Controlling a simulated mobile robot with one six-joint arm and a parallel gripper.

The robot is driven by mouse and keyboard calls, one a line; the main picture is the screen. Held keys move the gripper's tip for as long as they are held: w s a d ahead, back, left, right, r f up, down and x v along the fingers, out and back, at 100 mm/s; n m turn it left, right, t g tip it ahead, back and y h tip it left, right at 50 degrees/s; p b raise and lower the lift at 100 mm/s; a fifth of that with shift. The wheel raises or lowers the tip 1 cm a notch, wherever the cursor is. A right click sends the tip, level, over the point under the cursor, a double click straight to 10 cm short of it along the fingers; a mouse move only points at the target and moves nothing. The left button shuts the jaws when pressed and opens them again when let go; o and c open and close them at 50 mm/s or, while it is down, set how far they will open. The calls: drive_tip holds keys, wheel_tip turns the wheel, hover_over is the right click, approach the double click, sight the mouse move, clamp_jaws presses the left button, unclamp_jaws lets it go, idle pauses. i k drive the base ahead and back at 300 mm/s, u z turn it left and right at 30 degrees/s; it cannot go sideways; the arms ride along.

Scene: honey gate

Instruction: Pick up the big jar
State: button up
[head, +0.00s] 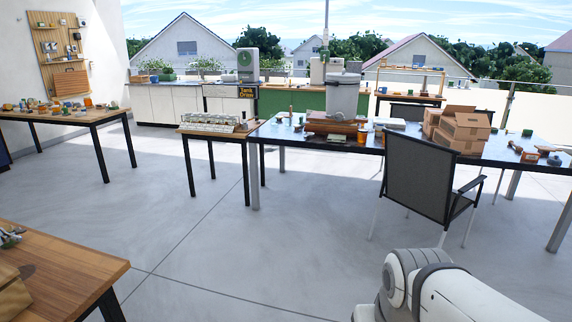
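I cannot pick out a big jar with certainty from this distance. A small table (212,131) left of centre holds a rack (209,120) with a row of small pale items, too small to tell apart. A large grey lidded container (343,97) stands on a reddish-brown base on the long dark table (300,137). An orange cup-like item (362,136) sits beside that base. My arm shows at the bottom right, but my gripper is out of the picture.
A dark chair (425,180) stands at the front of the long table, near cardboard boxes (460,130). A wooden table (75,113) at the left and another table corner (70,262) at the lower left hold clutter. The grey floor (230,240) between is clear.

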sight(274, 117)
drive_tip(key=u, duration=0.15)
drive_tip(key=i, duration=1.65)
drive_tip(key=u, duration=0.2)
drive_tip(key=i, duration=3.5)
drive_tip(key=z, duration=0.2)
drive_tip(key=i, duration=1.7)
drive_tip(key=z, duration=0.05)
